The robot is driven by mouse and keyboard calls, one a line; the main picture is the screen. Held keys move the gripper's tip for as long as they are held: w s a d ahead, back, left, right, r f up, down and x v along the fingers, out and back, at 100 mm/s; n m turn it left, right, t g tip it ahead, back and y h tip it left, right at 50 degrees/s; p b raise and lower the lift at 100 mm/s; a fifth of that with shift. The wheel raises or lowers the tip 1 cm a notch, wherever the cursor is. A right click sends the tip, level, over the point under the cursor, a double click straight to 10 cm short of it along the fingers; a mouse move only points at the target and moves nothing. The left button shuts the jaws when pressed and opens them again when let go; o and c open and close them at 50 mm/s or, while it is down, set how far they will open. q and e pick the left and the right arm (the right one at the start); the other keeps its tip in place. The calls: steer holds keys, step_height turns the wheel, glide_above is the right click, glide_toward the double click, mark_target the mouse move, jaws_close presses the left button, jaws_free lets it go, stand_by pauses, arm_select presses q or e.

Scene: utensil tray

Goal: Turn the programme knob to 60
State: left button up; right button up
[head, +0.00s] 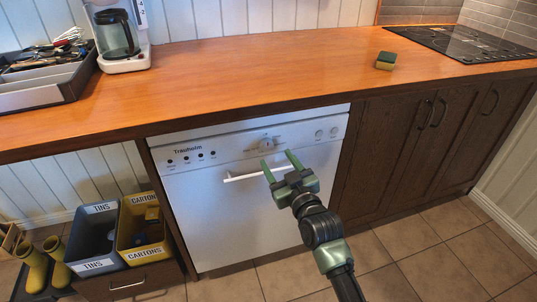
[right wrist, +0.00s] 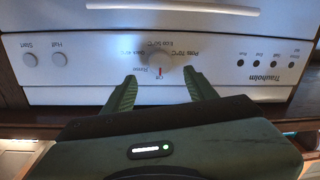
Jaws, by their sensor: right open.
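The programme knob (head: 266,145) is a round, light dial on the control panel of the white dishwasher (head: 240,215) under the counter. In the right wrist view, which is upside down, the knob (right wrist: 160,55) has a red mark pointing at the "Off" label. Small labels ring it, among them Rinse, Eco 50 and what looks like Pots 70; I cannot make out a 60. My right gripper (head: 278,160) is open and empty in front of the panel. Its fingertips (right wrist: 160,82) lie to either side of the knob's line, apart from it. My left gripper is out of view.
The dishwasher's handle bar (head: 243,177) runs just below the panel. Sorting bins (head: 120,235) stand at left. A sponge (head: 386,61) and utensil tray (head: 45,93) are on the counter.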

mark_target(268, 148)
steer(key=b+x, duration=0.1)
steer(key=x, duration=0.4)
steer(key=shift+w, duration=0.2)
steer(key=shift+w+a, duration=0.2)
steer(key=shift+w, duration=0.25)
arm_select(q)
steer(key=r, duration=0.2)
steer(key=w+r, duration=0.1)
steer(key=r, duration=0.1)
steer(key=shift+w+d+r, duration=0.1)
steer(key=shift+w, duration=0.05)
arm_select(e)
jaws_close()
steer(key=m+p, duration=0.1)
steer(key=m, duration=0.3)
steer(key=shift+m+p, duration=0.3)
steer(key=shift+p, duration=0.05)
steer(key=shift+f+m+t, duration=0.1)
steer(key=shift+m+t, duration=0.2)
steer(key=shift+m, duration=0.1)
steer(key=m, duration=0.2)
steer(key=shift+m, duration=0.4)
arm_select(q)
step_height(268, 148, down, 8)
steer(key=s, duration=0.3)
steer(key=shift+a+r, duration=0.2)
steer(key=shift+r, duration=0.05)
arm_select(e)
steer(key=shift+f+m, duration=0.15)
steer(key=shift+m, duration=1.75)
